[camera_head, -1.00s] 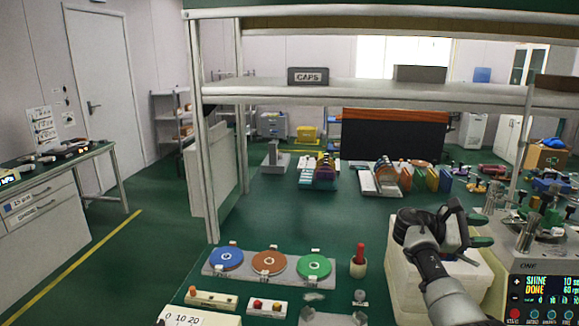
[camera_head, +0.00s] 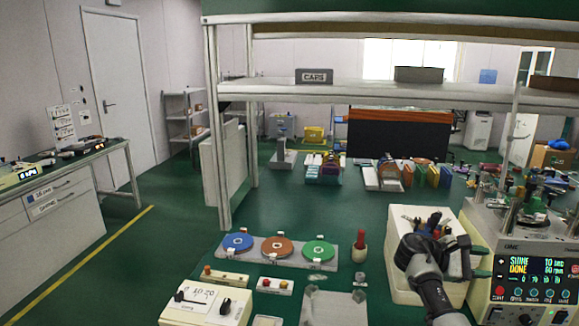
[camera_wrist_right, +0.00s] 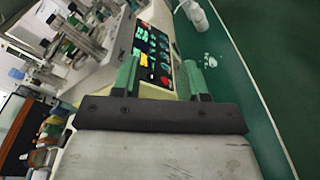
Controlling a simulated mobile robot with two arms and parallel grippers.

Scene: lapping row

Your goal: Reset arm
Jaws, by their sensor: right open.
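My right gripper (camera_head: 462,258) is in the lower right of the head view, in front of the cream bin (camera_head: 402,282). In the right wrist view its two green fingers (camera_wrist_right: 160,80) stand apart with nothing between them. The lapping machine (camera_head: 482,235) stands to the right of the gripper, with a lit panel (camera_head: 533,280) that reads SHINE DONE. The panel also shows beyond the fingers in the right wrist view (camera_wrist_right: 152,55). My left gripper is not in view.
Blue, brown and green discs (camera_head: 277,247) lie on a grey tray. A red-handled tool (camera_head: 360,246), small button boxes (camera_head: 225,277) and a cream box (camera_head: 205,304) sit nearby on the green bench.

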